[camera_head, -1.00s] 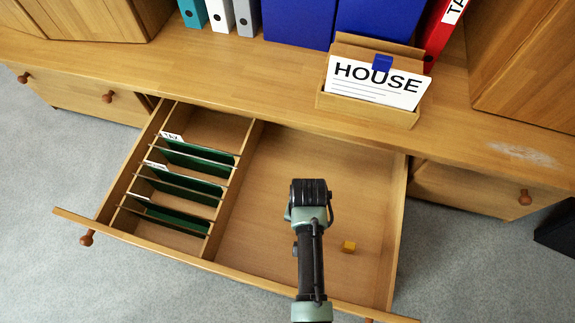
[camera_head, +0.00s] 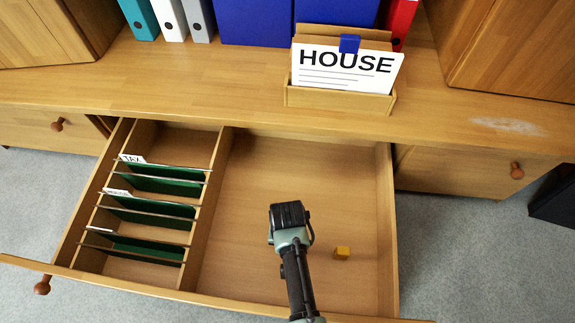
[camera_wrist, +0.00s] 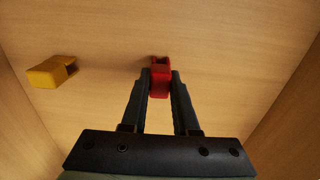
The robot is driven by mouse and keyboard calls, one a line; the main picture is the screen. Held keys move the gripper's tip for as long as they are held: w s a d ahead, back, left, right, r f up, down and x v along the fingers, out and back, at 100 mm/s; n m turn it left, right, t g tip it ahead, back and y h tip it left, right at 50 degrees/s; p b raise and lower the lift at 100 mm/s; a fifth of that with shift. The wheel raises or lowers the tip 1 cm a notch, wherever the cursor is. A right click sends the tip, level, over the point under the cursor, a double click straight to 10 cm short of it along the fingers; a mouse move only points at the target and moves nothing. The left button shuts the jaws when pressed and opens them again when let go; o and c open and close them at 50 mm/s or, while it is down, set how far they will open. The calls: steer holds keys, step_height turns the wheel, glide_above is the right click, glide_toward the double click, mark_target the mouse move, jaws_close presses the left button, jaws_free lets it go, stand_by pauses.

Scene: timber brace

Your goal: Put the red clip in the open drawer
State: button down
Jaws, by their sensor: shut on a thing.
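The red clip (camera_wrist: 160,80) is between the fingertips of my gripper (camera_wrist: 160,88) in the wrist view, and the gripper is shut on it. The wooden floor of the drawer lies behind it; I cannot tell whether the clip touches it. In the head view my arm reaches over the right compartment of the open drawer (camera_head: 250,190), and the clip is hidden there behind my wrist. A yellow clip (camera_head: 342,253) lies on the drawer floor right of my arm; it also shows at the left in the wrist view (camera_wrist: 51,72).
The drawer's left part has dividers with green files (camera_head: 160,180). On the desk top stands a wooden box with a HOUSE card (camera_head: 345,72) and a blue clip (camera_head: 349,44). Binders (camera_head: 255,20) stand behind. The right compartment is mostly free.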

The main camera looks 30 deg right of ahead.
steer(key=c, duration=0.7)
jaws_free()
steer(key=shift+f, duration=0.15)
step_height(320, 180, up, 12)
steer(key=p, duration=0.8)
steer(key=shift+r, duration=0.2)
